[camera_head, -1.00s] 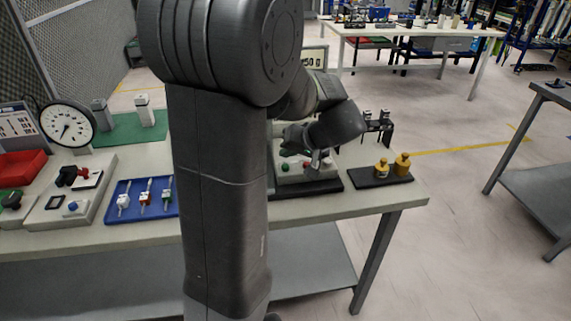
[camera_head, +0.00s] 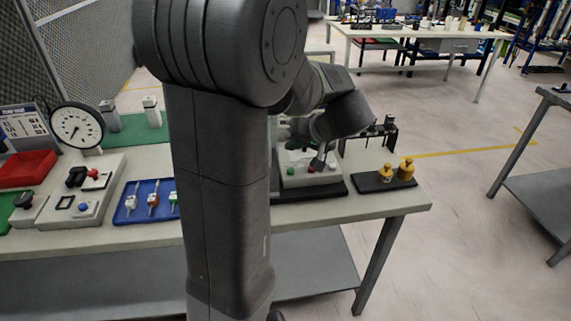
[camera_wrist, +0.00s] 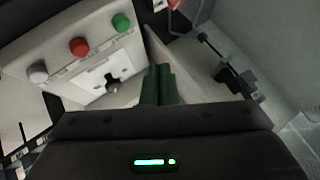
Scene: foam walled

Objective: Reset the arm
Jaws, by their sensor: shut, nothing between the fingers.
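My gripper (camera_wrist: 159,84) is shut and empty in the wrist view, its two dark green fingers together. It points towards a pale control box (camera_wrist: 75,50) with green, red and white buttons and a dark knob or socket on a white plate. I cannot tell whether the fingertips touch anything. In the head view my arm bends over the bench, with its wrist above the same box (camera_head: 300,181). The arm's large upright link hides the middle of the bench there.
Right of the box, brass weights stand on a black tray (camera_head: 374,187). A blue tray (camera_head: 132,217) of small parts, a red bin (camera_head: 27,168) and a dial gauge (camera_head: 77,126) are on the left of the bench (camera_head: 230,224). Open floor lies to the right.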

